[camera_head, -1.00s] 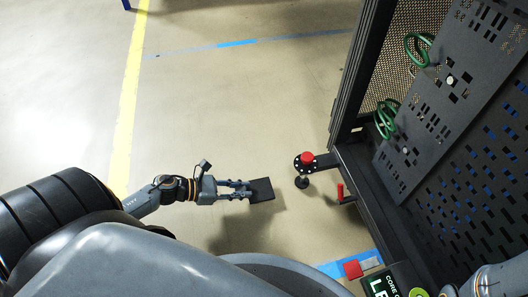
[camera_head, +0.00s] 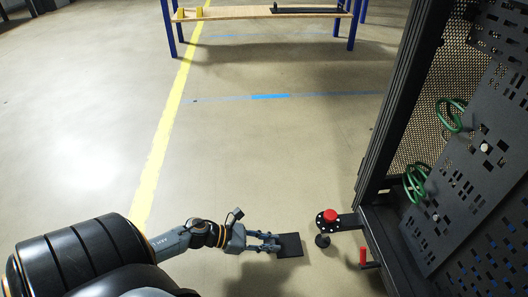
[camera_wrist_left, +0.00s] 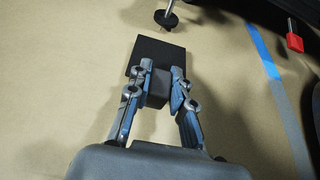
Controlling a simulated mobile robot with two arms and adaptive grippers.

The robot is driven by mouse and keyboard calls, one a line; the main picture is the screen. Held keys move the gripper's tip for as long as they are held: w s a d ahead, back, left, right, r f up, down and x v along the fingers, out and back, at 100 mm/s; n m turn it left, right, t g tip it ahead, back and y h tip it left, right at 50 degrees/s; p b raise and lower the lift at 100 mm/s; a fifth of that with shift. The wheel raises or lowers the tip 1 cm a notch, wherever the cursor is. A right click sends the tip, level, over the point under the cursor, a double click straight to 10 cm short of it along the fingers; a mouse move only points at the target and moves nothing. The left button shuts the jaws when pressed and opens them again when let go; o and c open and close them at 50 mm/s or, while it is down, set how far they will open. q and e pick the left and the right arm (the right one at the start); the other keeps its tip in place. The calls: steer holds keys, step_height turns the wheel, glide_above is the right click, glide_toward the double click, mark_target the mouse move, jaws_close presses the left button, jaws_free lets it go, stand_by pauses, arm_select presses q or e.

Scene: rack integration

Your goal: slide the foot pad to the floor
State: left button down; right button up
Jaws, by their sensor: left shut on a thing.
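The foot pad is a flat black square (camera_head: 289,245) at the tips of my left gripper (camera_head: 268,243). In the left wrist view the gripper (camera_wrist_left: 159,88) is shut on a dark block on the near side of the pad (camera_wrist_left: 155,52). The pad's height above the floor is hard to tell. The rack's levelling foot, with a red knob (camera_head: 330,216) and a small round black foot (camera_head: 322,240), is just right of the pad, with a gap between them. The foot also shows in the left wrist view (camera_wrist_left: 166,19). My right gripper is out of view.
The dark rack (camera_head: 392,120) with perforated panels and green cables (camera_head: 447,115) fills the right side. A red handle (camera_head: 363,257) sticks out low on it. A wooden bench (camera_head: 262,12) with blue legs stands at the back. The floor between is clear.

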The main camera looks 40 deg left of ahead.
mark_target(303, 246)
arm_select(q)
steer(key=shift+w+d+f, duration=0.25)
steer(key=shift+w+f, duration=0.05)
steer(key=shift+w+d+r, duration=0.1)
steer(key=shift+w+d, duration=1.55)
steer(key=shift+w, duration=0.2)
steer(key=shift+w+d, duration=1.6)
steer(key=shift+w, duration=0.25)
steer(key=shift+f+b, duration=0.3)
steer(key=shift+f, duration=0.15)
steer(key=c, duration=1.1)
jaws_free()
steer(key=v, duration=1.2)
steer(key=shift+d+r, duration=0.1)
